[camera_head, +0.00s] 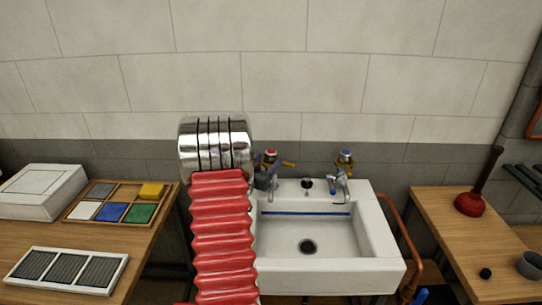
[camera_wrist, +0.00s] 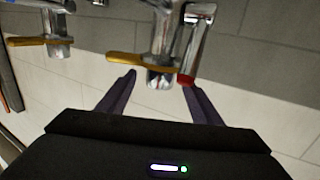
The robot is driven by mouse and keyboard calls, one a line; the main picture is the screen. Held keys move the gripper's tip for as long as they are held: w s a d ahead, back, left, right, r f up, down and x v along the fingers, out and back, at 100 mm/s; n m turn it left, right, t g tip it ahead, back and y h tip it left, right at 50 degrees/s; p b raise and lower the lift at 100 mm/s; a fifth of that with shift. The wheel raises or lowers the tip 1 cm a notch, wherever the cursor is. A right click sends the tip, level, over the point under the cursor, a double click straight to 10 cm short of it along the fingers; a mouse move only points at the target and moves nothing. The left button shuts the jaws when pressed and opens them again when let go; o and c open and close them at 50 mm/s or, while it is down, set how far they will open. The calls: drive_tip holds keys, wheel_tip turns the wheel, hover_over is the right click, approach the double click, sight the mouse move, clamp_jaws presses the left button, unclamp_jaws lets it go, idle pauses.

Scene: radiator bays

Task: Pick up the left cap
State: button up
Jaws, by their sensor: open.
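The left cap is red (camera_head: 271,153) and sits on top of the left tap behind the sink, with a brass lever to its right in the head view. In the wrist view, the red cap (camera_wrist: 186,80) is on the end of a chrome tap part, close to the right fingertip. My gripper (camera_wrist: 159,84) is open, with its two dark fingers reaching toward the tap and a chrome fitting showing between their tips. Contact cannot be told. In the head view my gripper (camera_head: 264,180) is mostly hidden behind my red arm. A blue-topped right tap (camera_head: 346,155) stands apart.
A white sink (camera_head: 375,243) lies below the taps. Close to my gripper is the brass lever (camera_wrist: 128,58). A left bench (camera_head: 150,228) holds a tray of coloured pads and a grille. A right bench (camera_head: 440,205) holds a plunger (camera_head: 472,203). The tiled wall is close behind.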

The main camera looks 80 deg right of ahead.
drive_tip(key=shift+s+d, duration=0.2)
drive_tip(key=shift+d, duration=1.05)
drive_tip(key=shift+c, duration=0.6)
drive_tip(key=c, duration=1)
